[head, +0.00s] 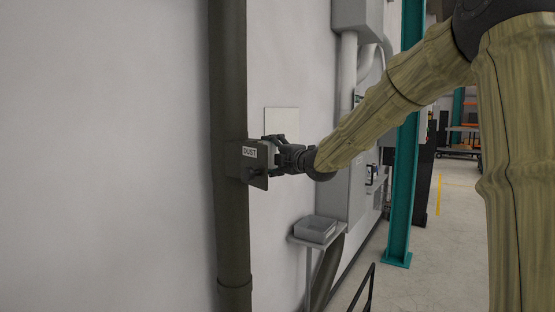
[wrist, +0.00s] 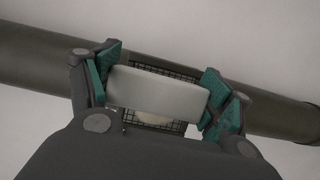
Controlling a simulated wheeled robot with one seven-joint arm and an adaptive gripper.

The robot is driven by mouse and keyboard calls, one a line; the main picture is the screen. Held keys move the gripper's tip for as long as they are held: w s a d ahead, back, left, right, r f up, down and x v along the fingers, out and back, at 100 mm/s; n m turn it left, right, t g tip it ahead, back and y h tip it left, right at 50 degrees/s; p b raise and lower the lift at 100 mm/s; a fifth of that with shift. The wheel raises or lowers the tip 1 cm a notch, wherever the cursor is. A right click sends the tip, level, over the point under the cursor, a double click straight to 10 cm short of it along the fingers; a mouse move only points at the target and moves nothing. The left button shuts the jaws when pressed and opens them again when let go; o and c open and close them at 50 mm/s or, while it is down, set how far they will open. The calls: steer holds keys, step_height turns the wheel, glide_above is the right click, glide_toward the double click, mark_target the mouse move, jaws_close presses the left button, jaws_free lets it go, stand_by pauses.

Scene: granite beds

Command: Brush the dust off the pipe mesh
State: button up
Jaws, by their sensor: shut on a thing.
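My gripper (head: 270,148) is at the right side of the box. Its teal fingers (wrist: 158,90) are shut on a plain whitish block, which looks like the back of a brush (wrist: 155,90). The brush covers most of the mesh; its bristles are hidden. I cannot tell whether it touches the mesh. A pale patch (wrist: 155,118) shows below it.
A pale square panel (head: 282,118) is on the wall behind my gripper. A grey tray (head: 315,229) sits on a small stand below right. Grey cabinets and a teal post (head: 403,190) stand further right. The wall left of the pipe is bare.

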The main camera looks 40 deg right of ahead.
steer(key=shift+a+r, duration=0.35)
steer(key=shift+r, duration=0.1)
steer(key=shift+a+f+b, duration=0.4)
steer(key=shift+a+b, duration=0.25)
steer(key=shift+b, duration=0.05)
steer(key=shift+s+a+r+b, duration=0.2)
steer(key=shift+s+a+b, duration=0.1)
steer(key=shift+a, duration=0.2)
steer(key=shift+w+d, duration=0.1)
steer(key=shift+w+a, duration=0.2)
steer(key=shift+w, duration=0.2)
